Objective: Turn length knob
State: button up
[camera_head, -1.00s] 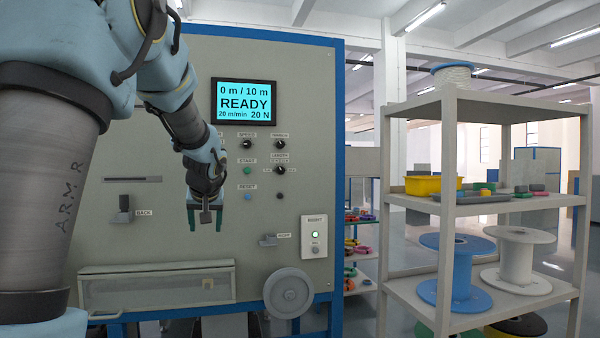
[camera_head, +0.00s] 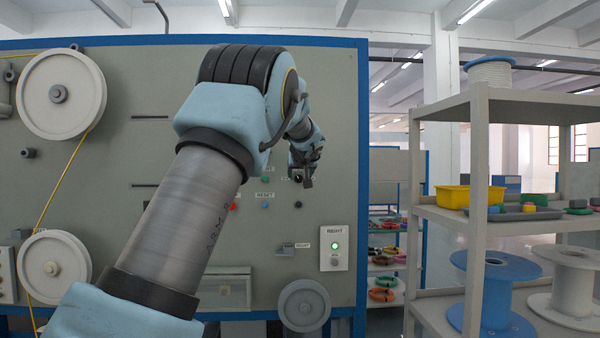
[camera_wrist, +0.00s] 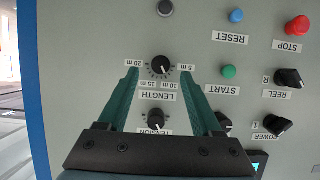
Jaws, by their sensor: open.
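The length knob (camera_wrist: 161,67) is a black dial with a white pointer. In the wrist view it sits between the tips of my gripper's two green fingers, and labels of 5 m, 10 m, 15 m and 20 m surround it. My gripper (camera_wrist: 161,74) is open and empty, with one finger on each side of the knob. I cannot tell how far the fingertips are from the panel. In the head view my gripper (camera_head: 305,180) is at the panel's right part and largely hides the knob.
The tension knob (camera_wrist: 156,118) lies close by between the fingers. The START button (camera_wrist: 228,72), RESET button (camera_wrist: 236,16), STOP button (camera_wrist: 297,25) and REEL knob (camera_wrist: 289,78) are to the right. A shelf (camera_head: 455,216) with spools stands right of the machine.

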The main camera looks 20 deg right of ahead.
aim_at(299, 178)
jog(key=shift+p+x, duration=0.7)
jog(key=shift+x, duration=1.3)
jog(key=shift+c, duration=0.2)
grip_shut()
